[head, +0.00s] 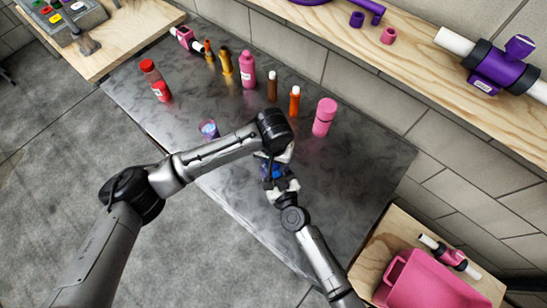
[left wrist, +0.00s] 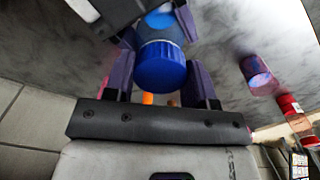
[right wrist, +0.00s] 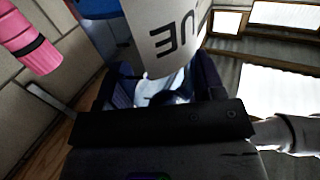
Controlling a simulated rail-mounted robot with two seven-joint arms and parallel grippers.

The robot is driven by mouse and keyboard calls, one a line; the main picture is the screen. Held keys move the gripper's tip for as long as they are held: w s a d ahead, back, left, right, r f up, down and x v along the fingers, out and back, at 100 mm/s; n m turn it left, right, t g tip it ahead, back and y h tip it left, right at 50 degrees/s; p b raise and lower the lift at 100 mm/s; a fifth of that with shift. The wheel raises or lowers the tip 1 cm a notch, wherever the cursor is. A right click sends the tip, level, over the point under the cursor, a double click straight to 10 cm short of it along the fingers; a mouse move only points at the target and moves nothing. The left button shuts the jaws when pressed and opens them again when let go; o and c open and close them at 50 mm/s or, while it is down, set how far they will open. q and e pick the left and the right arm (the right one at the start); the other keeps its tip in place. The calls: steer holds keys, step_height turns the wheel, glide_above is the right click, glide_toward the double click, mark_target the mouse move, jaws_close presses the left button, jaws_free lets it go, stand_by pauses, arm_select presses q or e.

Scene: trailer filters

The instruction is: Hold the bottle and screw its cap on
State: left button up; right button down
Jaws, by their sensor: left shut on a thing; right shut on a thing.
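The bottle (right wrist: 180,35) has a white label with black letters "UE" in the right wrist view. My right gripper (right wrist: 165,95) is shut on its body. The blue ribbed cap (left wrist: 161,66) sits between the purple fingers of my left gripper (left wrist: 162,80), which is shut on it. A pale blue part of the bottle (left wrist: 160,22) shows directly behind the cap, in line with it. How far the cap is seated on the neck cannot be told. In the head view, blue (head: 271,170) shows between the two grippers, and the left wrist hides most of the bottle.
A red bottle (head: 156,82) and a small blue-pink cylinder (head: 208,129) stand on the dark table (head: 350,165). Several coloured bottles line its back, including a pink one (head: 324,117). A pink bin (head: 425,280) is at lower right. The table's right side is clear.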

arm_select(q)
steer(key=c, duration=0.3)
steer(key=o, duration=1.1)
steer(key=shift+c, duration=0.2)
step_height(320, 180, up, 12)
arm_select(e)
steer(key=shift+c, duration=0.8)
jaws_free()
